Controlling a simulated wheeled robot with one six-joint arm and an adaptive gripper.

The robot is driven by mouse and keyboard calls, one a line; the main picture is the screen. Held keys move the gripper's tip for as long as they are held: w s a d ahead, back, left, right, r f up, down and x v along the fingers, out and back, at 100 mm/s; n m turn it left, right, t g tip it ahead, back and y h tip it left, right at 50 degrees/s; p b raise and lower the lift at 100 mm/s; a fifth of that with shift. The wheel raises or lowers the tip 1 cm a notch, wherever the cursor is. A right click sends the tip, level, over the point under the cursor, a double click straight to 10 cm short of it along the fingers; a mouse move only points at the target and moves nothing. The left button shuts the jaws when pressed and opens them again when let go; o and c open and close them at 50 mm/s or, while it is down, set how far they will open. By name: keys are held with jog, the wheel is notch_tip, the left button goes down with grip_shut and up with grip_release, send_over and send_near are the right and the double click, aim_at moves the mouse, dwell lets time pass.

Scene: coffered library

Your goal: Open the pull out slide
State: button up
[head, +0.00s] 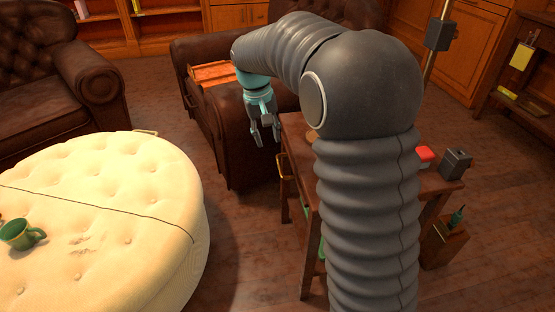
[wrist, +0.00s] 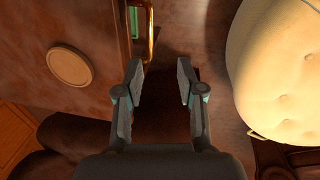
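The pull-out slide belongs to a dark wooden side table (head: 300,128), partly hidden behind my arm. A brass handle (head: 283,167) shows on the table's left side; I cannot make out the slide's own edges. In the wrist view the brass handle (wrist: 151,38) is near the top, just beyond the left fingertip. My gripper (head: 265,139) points down beside the table's far left corner, next to the armchair. In the wrist view my gripper (wrist: 159,75) is open, with nothing between its fingers. It appears apart from the handle.
A round cream ottoman (head: 130,200) with a green mug (head: 20,234) stands to the left. A brown leather armchair (head: 238,140) is close behind my gripper. A round wooden disc (wrist: 68,66) lies on the tabletop. Bare floor separates table and ottoman.

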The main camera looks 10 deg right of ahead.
notch_tip(320, 180, up, 3)
jog(key=w, duration=0.1)
jog(key=b, duration=0.1)
send_near(280, 166)
jog(key=shift+m, duration=0.4)
jog(key=f, duration=0.5)
jog(key=d+f, duration=0.1)
jog(key=f, duration=0.2)
jog(key=shift+d+f, duration=0.1)
grip_shut()
